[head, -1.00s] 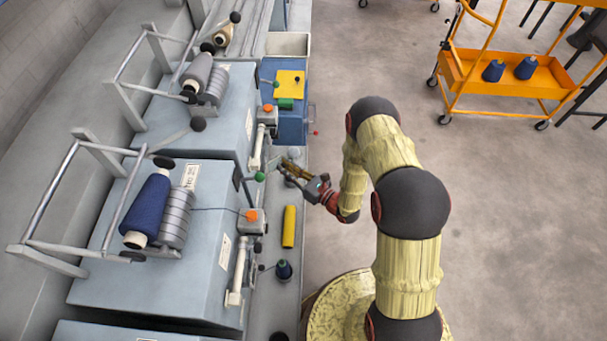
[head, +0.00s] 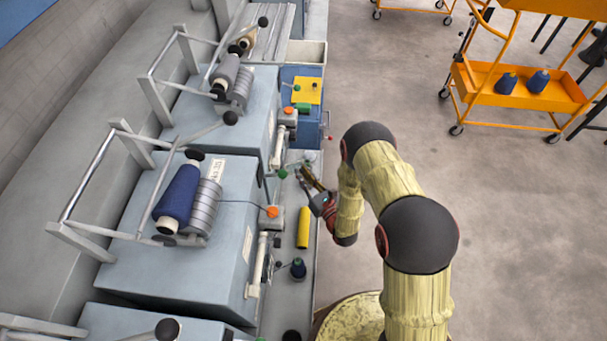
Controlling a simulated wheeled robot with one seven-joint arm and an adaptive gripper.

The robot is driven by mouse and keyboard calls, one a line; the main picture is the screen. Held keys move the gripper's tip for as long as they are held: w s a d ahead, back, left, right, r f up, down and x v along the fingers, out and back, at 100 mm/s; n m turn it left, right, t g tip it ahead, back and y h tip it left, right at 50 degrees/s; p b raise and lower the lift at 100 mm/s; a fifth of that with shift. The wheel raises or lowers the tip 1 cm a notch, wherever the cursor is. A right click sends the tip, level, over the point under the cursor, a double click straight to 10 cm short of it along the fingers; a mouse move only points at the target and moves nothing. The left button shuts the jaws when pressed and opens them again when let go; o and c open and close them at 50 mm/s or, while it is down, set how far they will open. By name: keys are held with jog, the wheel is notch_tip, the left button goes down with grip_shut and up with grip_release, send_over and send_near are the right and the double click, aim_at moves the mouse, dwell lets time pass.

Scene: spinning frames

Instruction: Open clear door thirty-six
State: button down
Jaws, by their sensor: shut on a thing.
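My gripper (head: 307,180) is over the narrow ledge along the front of the grey machines. Its fingers point up and to the left, beside a green ball knob (head: 283,173). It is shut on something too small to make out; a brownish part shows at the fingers. I cannot make out a clear door, as a see-through panel does not stand out in this view. A white label (head: 217,170) is on the nearer machine (head: 165,262), but its number is not readable.
A blue box (head: 305,128) lies beyond my gripper. An orange trolley (head: 545,90) stands at the upper right.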

jog(key=shift+w+r, duration=0.1)
jog(key=shift+r, duration=0.05)
jog(key=c, duration=1.8)
grip_release()
jog(key=shift+c, duration=0.2)
jog(key=shift+o, duration=0.2)
jog(key=v, duration=1.2)
jog(key=shift+o, duration=0.2)
